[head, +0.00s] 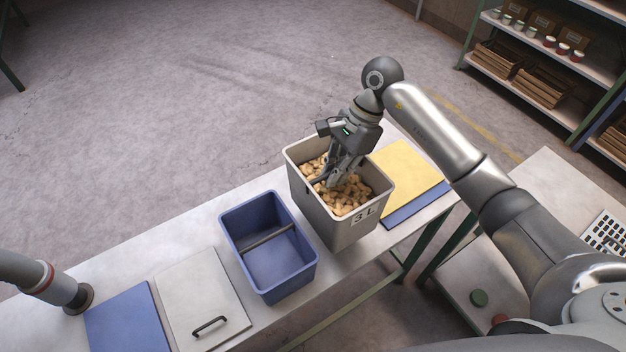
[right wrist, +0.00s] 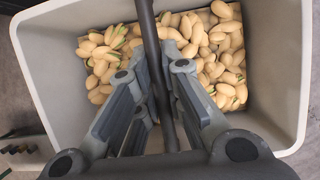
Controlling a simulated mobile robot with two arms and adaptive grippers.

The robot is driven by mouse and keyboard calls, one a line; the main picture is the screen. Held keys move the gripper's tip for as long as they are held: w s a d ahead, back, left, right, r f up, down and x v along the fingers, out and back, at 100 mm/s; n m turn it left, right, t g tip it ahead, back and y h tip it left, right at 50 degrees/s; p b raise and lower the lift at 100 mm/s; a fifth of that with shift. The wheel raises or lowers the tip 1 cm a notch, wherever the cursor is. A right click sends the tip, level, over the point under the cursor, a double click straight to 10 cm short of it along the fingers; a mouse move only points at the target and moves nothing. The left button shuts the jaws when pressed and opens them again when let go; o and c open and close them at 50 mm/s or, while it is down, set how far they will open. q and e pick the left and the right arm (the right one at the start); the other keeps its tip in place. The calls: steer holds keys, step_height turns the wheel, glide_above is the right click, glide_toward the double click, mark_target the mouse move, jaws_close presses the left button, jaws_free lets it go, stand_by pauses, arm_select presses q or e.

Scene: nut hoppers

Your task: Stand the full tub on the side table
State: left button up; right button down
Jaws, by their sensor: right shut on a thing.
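My right gripper (head: 335,180) reaches down into the tub. In the right wrist view its fingers (right wrist: 160,95) are shut on the tub's dark handle bar (right wrist: 153,45), with nuts (right wrist: 215,50) below. A pale table (head: 545,175), which seems to be the side table, stands at the right, partly hidden by my right arm. My left gripper does not show.
A blue tub (head: 272,262) with a bar across it stands left of the grey tub. A pale lid with a handle (head: 203,298), a blue mat (head: 128,322) and a yellow panel (head: 408,172) lie on the bench. Green and red discs (head: 479,298) sit at the right.

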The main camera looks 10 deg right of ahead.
step_height(320, 180, down, 7)
steer(key=shift+r+p, duration=0.1)
steer(key=shift+p, duration=1.05)
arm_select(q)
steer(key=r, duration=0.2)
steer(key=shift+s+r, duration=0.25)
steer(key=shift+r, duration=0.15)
arm_select(e)
steer(key=c, duration=1.8)
jaws_free()
steer(key=shift+s+f, duration=0.15)
steer(key=shift+f, duration=0.15)
steer(key=shift+c, duration=0.2)
steer(key=o, duration=0.3)
steer(key=shift+s+r, duration=0.1)
